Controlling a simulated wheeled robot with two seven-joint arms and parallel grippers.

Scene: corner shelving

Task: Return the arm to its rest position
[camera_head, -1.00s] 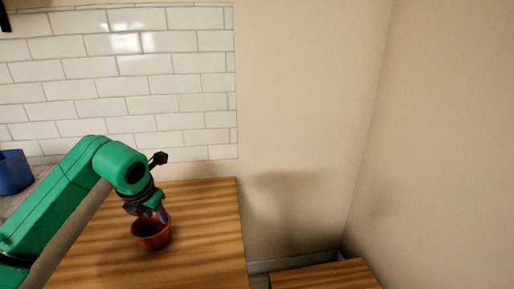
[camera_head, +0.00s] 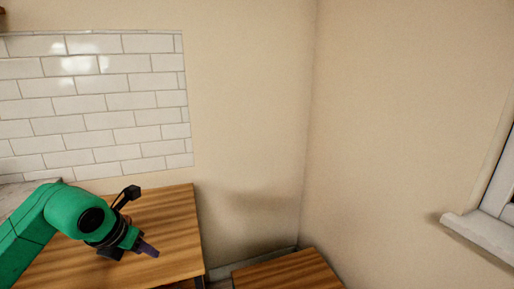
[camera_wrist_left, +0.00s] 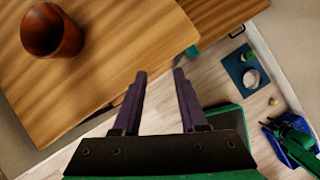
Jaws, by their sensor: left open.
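My left arm comes in from the left in the head view, with its left gripper (camera_head: 148,248) over the wooden counter's right part. In the left wrist view its two purple fingers (camera_wrist_left: 159,74) are spread with nothing between them. A reddish-brown pot (camera_wrist_left: 52,30) stands on the wooden counter (camera_wrist_left: 125,35), up and to the left of the fingers and apart from them. In the head view the pot is almost wholly hidden behind the gripper. My right gripper is not in view.
A second, lower wooden top (camera_head: 285,272) stands in the wall corner. A window sill (camera_head: 480,232) is at the right. In the left wrist view, a blue mat (camera_wrist_left: 236,66) and a blue object (camera_wrist_left: 290,143) lie on the floor at the right. Open floor lies below the fingers.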

